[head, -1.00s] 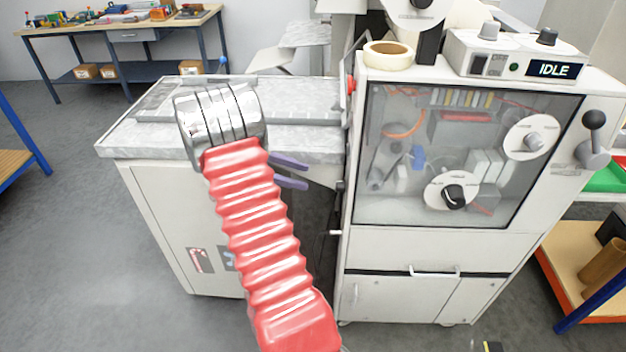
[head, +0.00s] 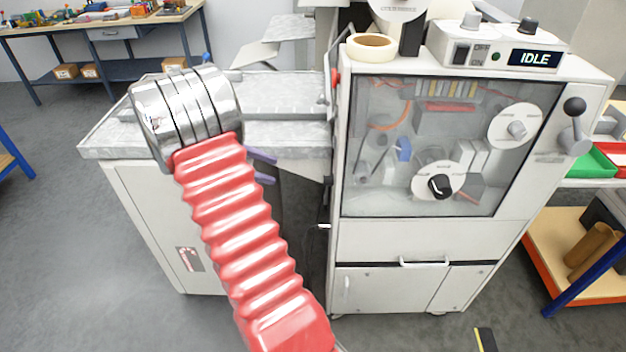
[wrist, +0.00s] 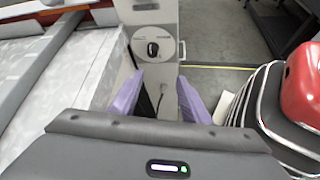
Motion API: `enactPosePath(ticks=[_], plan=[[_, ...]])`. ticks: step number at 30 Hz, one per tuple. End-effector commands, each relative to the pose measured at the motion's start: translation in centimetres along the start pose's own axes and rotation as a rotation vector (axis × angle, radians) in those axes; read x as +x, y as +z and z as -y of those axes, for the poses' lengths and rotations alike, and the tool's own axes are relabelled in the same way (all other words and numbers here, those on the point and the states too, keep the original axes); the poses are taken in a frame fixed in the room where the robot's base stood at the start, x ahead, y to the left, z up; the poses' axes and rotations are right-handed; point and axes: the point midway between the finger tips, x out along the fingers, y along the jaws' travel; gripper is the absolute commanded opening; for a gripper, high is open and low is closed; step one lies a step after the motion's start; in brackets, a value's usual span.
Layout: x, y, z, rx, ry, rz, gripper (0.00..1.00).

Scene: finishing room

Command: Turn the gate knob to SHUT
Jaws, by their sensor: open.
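A round white dial with a black knob (wrist: 153,48) shows in the wrist view on a narrow pale panel. It lies ahead of my gripper, between and beyond the fingers, and they do not touch it. Its markings are too small to read. My gripper (wrist: 160,92) has two purple fingers, apart and empty. In the head view my gripper (head: 275,169) points right toward the machine's left side, with a gap between. On the machine's front, the head view shows a dial with a black knob (head: 440,185) and another with a grey knob (head: 516,128). I cannot tell which dial is the gate's.
The pale machine (head: 400,242) has a clear front window, a lever (head: 574,125) at right and a display (head: 535,58) reading IDLE. A tape roll (head: 371,45) sits on top. A grey feed table (head: 285,132) lies behind my arm. Floor is open at left.

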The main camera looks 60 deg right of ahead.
Motion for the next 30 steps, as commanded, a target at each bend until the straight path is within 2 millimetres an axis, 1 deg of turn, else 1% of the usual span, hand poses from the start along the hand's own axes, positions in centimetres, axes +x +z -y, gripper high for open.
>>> enactPosePath(ticks=[1,3,8,15,21,30], plan=[[-1.1,0.5,0.7,0.017,0.005,-0.035,0.43],[-2.4,1.0,1.7,0.04,0.009,-0.087,0.43],[-5.2,1.9,4.3,0.092,0.012,-0.206,0.43],[-8.9,3.3,8.6,0.167,0.004,-0.387,0.43],[-11.7,4.3,12.4,0.222,-0.013,-0.539,0.43],[-15.0,5.9,18.5,0.299,-0.061,-0.767,0.43]])
